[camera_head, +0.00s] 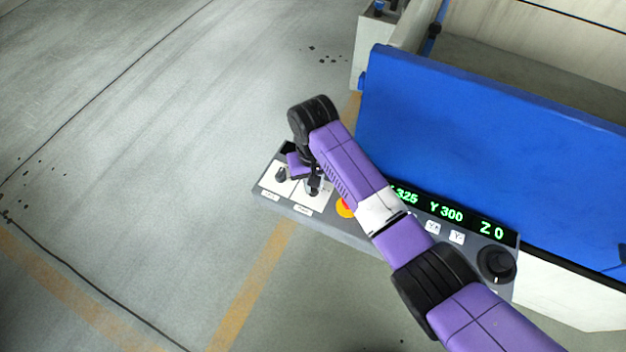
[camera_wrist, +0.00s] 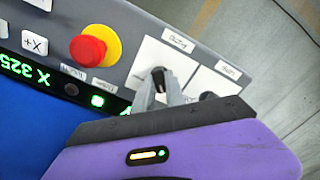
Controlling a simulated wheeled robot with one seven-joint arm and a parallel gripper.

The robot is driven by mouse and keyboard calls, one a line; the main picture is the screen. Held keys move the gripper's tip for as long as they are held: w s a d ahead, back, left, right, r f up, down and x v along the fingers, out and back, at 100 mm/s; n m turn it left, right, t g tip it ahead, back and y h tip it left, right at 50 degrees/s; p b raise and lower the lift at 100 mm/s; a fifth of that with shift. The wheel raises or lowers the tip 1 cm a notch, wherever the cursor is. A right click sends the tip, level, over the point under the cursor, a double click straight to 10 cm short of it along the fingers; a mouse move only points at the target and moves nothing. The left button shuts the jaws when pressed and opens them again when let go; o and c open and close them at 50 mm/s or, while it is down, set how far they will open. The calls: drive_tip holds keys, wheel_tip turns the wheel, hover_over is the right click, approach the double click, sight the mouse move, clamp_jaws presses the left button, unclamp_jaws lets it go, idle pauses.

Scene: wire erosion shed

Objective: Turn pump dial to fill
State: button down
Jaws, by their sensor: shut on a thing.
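Two black dials on white plates sit at one end of the grey control panel. My gripper (camera_wrist: 160,90) is shut on the dial (camera_wrist: 158,75) nearer the red stop button, one finger on each side. In the head view my gripper (camera_head: 314,184) is at this same dial on the right-hand plate, partly hiding it. The other dial (camera_head: 281,174) is free on the left plate; in the wrist view it is partly hidden behind my gripper body. The plate labels are too small to read surely, so I cannot tell which is the pump dial.
A red stop button (camera_wrist: 88,50) on a yellow base is close to the gripped dial. The panel's green display (camera_head: 445,212) shows Y 300 and Z 0. A large black knob (camera_head: 496,263) is at the panel's right end. A blue machine wall (camera_head: 480,120) stands behind; the floor left is clear.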

drive_tip(key=shift+n+p, duration=0.3)
drive_tip(key=shift+n, duration=1.3)
drive_tip(key=c, duration=1.4)
unclamp_jaws()
drive_tip(key=shift+r, duration=0.1)
wheel_tip(320, 180, up, 8)
drive_tip(key=shift+f+b, duration=0.2)
drive_tip(key=shift+b, duration=0.25)
